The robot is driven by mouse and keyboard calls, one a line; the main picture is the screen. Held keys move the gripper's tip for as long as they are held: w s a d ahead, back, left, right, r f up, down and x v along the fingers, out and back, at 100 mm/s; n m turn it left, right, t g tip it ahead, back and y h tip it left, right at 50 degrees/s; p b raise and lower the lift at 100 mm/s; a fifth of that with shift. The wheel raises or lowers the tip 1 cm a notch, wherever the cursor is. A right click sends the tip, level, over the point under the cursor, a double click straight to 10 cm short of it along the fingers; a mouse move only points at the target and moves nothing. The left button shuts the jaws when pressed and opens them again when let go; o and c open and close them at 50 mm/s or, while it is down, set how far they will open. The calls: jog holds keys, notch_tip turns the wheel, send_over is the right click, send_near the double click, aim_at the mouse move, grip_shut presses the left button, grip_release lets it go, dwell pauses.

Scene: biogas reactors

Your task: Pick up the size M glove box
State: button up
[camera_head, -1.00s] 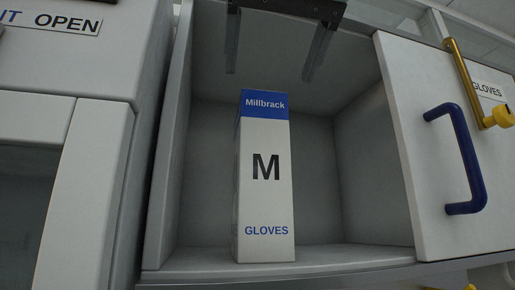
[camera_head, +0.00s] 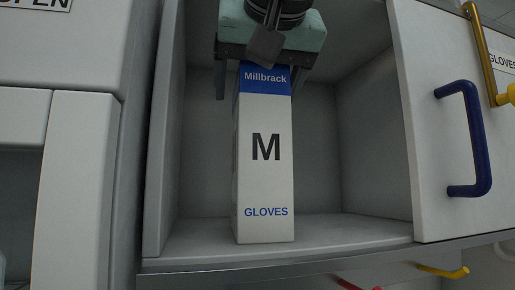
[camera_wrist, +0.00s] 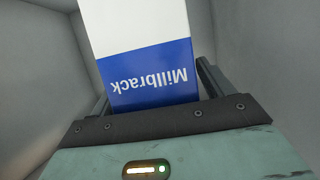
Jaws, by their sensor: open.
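The size M glove box (camera_head: 265,165) is a tall white box with a blue top band, marked "Millbrack", "M" and "GLOVES". It stands upright on the floor of the open cupboard. My gripper (camera_head: 260,85) is at the top of the box, fingers open, with one finger on each side. In the wrist view the blue end of the box (camera_wrist: 150,75) lies between the two fingers of my gripper (camera_wrist: 152,85). I see a gap beside the left finger in the head view; the right finger is partly hidden.
The cupboard (camera_head: 345,232) has walls left and right of the box, with free floor to the right. A white door with a blue handle (camera_head: 472,140) stands at the right, beside a yellow bar latch (camera_head: 485,60). A grey-white cabinet (camera_head: 80,190) is at the left.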

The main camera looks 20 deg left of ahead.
jog(key=c, duration=1.5)
grip_shut()
